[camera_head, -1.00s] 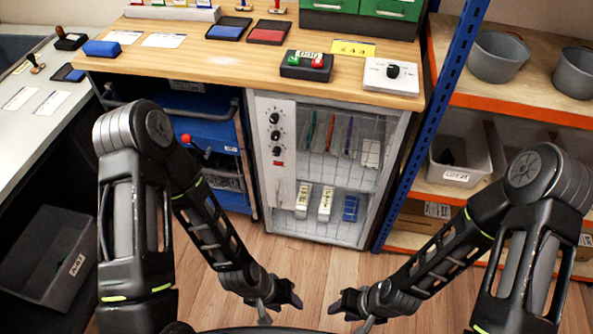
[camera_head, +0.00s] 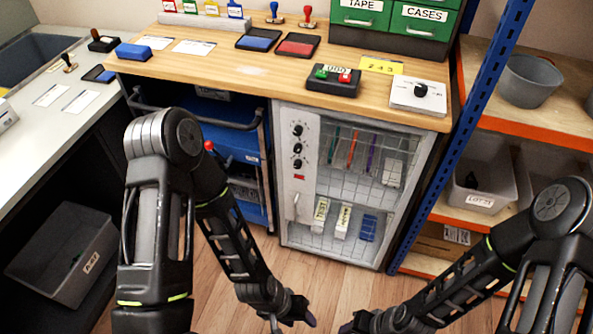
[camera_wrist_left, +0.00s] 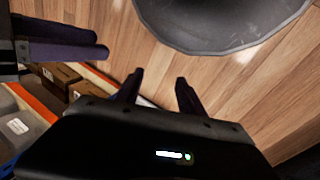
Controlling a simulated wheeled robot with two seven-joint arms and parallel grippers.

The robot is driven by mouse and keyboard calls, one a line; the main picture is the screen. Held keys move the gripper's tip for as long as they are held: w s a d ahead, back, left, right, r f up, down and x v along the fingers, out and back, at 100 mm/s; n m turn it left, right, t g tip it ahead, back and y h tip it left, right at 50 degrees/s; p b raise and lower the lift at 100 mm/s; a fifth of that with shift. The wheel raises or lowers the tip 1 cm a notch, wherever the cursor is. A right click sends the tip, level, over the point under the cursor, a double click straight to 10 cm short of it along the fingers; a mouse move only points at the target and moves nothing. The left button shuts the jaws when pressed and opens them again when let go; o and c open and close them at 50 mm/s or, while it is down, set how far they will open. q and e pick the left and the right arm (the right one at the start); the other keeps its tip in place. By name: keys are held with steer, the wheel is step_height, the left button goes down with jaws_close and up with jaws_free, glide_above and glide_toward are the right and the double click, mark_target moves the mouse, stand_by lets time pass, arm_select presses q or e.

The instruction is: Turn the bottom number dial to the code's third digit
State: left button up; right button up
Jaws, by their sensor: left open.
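The bottom number dial (camera_head: 297,163) is a black knob on the white front panel of the cabinet (camera_head: 300,190), below the middle dial (camera_head: 298,148) and top dial (camera_head: 298,130). Its pointer setting is too small to read. A yellow code card (camera_head: 381,66) on the bench appears to read 243. My left gripper (camera_head: 293,318) is low in front of the cabinet, well below and apart from the dials. In the left wrist view it is open and empty (camera_wrist_left: 160,78). My right gripper (camera_head: 352,328) is beside it near the bottom edge; its opening is unclear.
A small red display or button (camera_head: 299,177) and a handle (camera_head: 293,206) sit below the dials. The wire-fronted cabinet holds several items. A blue rack post (camera_head: 460,130) stands to the right. The floor (camera_head: 340,285) before the cabinet is clear.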

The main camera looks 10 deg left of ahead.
arm_select(q)
steer(key=w+a+f+m+t+y+b, duration=0.1)
steer(key=w+f+t+b, duration=0.1)
steer(key=w+f+b, duration=0.45)
steer(key=w+a+f+m+t+b, duration=0.1)
steer(key=w+a+f+t+b, duration=0.15)
steer(key=w+b, duration=0.65)
steer(key=w+a+r+t+y+b, duration=0.15)
steer(key=w+r+t+b, duration=0.35)
steer(key=w+t+b, duration=0.5)
steer(key=w+a+r+t, duration=0.1)
steer(key=w+a+r, duration=0.1)
steer(key=r, duration=0.2)
steer(key=w+a+r+m, duration=0.1)
steer(key=w+a+r, duration=0.1)
steer(key=r, duration=0.3)
steer(key=w+a+r+t+y, duration=0.1)
steer(key=w+a+r, duration=0.1)
steer(key=w+r, duration=0.1)
steer(key=shift+w+r+m+t, duration=0.3)
steer(key=shift+w+r+t, duration=0.1)
steer(key=shift+r, duration=0.45)
arm_select(e)
step_height(320, 180, down, 27)
steer(key=w+d, duration=0.1)
steer(key=shift+w+d+r, duration=0.15)
steer(key=shift+w+d, duration=0.1)
steer(key=shift+d, duration=0.1)
